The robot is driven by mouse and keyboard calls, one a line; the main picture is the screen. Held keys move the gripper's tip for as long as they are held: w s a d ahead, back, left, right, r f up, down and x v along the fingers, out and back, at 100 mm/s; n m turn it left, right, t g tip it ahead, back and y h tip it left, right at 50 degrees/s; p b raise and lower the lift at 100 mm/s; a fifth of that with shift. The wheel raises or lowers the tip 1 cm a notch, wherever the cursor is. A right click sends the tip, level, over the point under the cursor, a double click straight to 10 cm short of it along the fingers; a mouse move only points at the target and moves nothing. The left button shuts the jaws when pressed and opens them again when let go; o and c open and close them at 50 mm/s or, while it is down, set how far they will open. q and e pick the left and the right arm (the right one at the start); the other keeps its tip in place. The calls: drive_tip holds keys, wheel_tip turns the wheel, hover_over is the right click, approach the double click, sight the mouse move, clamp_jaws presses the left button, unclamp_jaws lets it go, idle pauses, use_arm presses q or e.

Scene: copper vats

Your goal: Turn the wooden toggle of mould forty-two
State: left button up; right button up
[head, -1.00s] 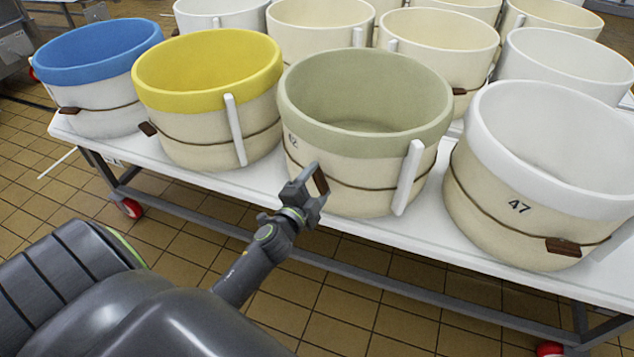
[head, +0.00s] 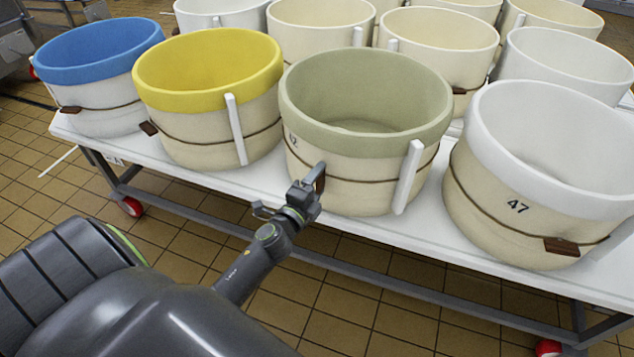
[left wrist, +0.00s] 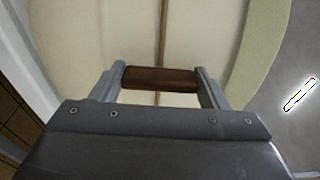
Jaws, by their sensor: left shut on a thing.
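Mould forty-two (head: 360,187) stands at the front of the white table, with a sage-green rim and a brown cord around its cream wall. Its number is partly seen beside my gripper. The wooden toggle (head: 320,178) is on the cord at the mould's front left, mostly hidden by my gripper in the head view. In the left wrist view the brown toggle (left wrist: 160,79) lies crosswise between both fingers, against the mould wall (left wrist: 205,35). My left gripper (head: 312,181) is shut on the toggle; it also shows in the left wrist view (left wrist: 160,82). My right gripper is not in view.
A yellow-rimmed mould (head: 205,140) stands close on the left, and white-rimmed mould 47 (head: 515,185) on the right. A white upright bar (head: 407,178) stands against mould forty-two's right front. The white table edge (head: 262,190) runs below; the tiled floor in front is clear.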

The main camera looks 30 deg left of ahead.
use_arm(q)
drive_tip(key=shift+f, duration=0.1)
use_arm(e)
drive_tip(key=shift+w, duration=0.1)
use_arm(q)
drive_tip(key=o, duration=1)
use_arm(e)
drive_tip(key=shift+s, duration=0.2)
use_arm(q)
drive_tip(key=shift+s, duration=0.55)
drive_tip(key=shift+s+d+b, duration=0.3)
drive_tip(key=shift+s+b, duration=0.45)
drive_tip(key=shift+s, duration=1.95)
drive_tip(key=shift+s+d+b, duration=0.25)
drive_tip(key=shift+s+b, duration=0.55)
drive_tip(key=shift+s, duration=1.95)
drive_tip(key=shift+s+d+b, duration=0.3)
drive_tip(key=shift+s+b, duration=0.45)
drive_tip(key=shift+s, duration=1.95)
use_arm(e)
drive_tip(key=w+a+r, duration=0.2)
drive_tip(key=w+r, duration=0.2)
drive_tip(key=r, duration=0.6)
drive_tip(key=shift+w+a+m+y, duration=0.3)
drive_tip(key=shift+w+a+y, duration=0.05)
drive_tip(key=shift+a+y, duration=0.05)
